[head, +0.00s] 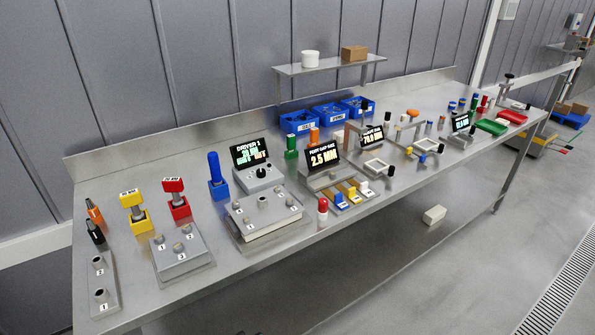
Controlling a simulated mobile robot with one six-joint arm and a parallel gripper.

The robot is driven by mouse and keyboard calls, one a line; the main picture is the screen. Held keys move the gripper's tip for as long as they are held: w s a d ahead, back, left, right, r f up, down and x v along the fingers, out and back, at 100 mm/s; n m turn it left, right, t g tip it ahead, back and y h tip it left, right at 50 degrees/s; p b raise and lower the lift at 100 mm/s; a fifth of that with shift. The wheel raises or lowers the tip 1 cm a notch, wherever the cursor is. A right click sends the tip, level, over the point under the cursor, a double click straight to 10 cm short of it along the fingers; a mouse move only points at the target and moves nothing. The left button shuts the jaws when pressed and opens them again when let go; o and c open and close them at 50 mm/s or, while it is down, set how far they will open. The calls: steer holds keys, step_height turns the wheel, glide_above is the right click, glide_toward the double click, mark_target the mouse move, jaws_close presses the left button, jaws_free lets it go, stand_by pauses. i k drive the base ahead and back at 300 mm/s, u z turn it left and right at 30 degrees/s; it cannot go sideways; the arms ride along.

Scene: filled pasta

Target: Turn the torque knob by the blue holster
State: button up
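The blue holster (219,190) stands on the steel bench, left of the middle, with a blue upright handle (214,166) in it. Just right of it is a grey box (258,182) with a small dark knob (261,172) on its top. A black display (249,153) headed "DRIVER 1" stands at the back of this box; its smaller text is hard to read. The knob's exact setting is too small to tell. My gripper is not in view.
A grey plate with posts (268,222) lies in front of the box. Red (178,207) and yellow (138,221) holsters stand to the left. A second display (323,157) reading "2.5 MM" and a green block (291,153) are to the right. Blue bins (299,122) line the back.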

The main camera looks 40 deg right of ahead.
mark_target(262, 172)
steer(key=z, duration=0.8)
steer(key=k, duration=1)
steer(key=u, duration=0.05)
steer(key=i, duration=0.85)
steer(key=z, duration=0.05)
